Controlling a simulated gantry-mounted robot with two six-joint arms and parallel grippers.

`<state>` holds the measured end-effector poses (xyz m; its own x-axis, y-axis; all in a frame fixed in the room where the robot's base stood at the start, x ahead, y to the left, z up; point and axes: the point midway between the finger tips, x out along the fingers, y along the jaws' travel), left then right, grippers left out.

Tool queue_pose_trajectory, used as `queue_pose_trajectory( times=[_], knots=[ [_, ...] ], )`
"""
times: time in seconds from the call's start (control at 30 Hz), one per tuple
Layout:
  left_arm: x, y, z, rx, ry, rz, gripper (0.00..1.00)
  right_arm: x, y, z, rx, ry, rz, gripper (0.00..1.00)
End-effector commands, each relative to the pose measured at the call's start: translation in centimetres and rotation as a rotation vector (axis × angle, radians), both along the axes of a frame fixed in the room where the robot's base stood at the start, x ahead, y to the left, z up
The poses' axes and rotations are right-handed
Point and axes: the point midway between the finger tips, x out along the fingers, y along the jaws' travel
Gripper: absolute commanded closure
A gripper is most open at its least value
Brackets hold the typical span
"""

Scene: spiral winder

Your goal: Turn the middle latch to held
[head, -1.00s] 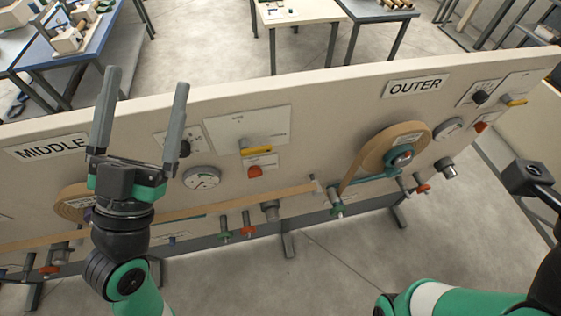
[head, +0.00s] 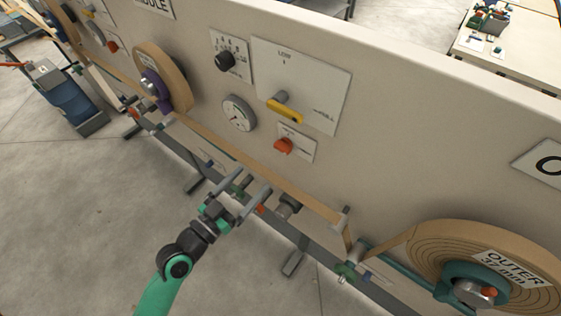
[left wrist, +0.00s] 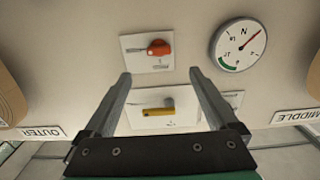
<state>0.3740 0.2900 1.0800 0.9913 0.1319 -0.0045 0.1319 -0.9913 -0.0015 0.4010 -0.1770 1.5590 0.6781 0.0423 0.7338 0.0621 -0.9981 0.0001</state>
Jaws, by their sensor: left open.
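An orange-red turn knob (head: 284,146) on a small white plate, seemingly the middle latch, sits on the panel below the yellow lever (head: 286,110). Its label is too small to read. In the left wrist view, which is upside down, the knob (left wrist: 158,47) lies just beyond the fingertips, with its handle pointing roughly sideways. My left gripper (head: 254,181) is open and empty, below the knob in the head view and apart from it. The left wrist view shows both fingers spread (left wrist: 160,74). My right gripper is not in view.
A round gauge (head: 238,113) and a black selector knob (head: 226,60) sit left of the lever. The middle reel (head: 170,78) and the outer reel (head: 478,272) stick out from the panel, with tan strip along its lower part.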

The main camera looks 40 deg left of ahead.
Motion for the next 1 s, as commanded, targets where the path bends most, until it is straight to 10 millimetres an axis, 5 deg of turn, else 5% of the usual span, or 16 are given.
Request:
queue_pose_trajectory(
  times=[0.27, 0.7, 1.0],
  knots=[
    [1.0, 0.3, 0.2, 0.003, -0.004, 0.003, 0.07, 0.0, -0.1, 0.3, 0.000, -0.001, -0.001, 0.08],
    [9.8, 1.4, 0.1, 0.003, -0.005, 0.002, 0.07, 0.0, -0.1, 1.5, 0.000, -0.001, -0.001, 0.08],
    [11.6, 1.7, 0.0, 0.002, -0.004, 0.003, 0.07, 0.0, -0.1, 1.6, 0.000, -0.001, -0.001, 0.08]
  ],
)
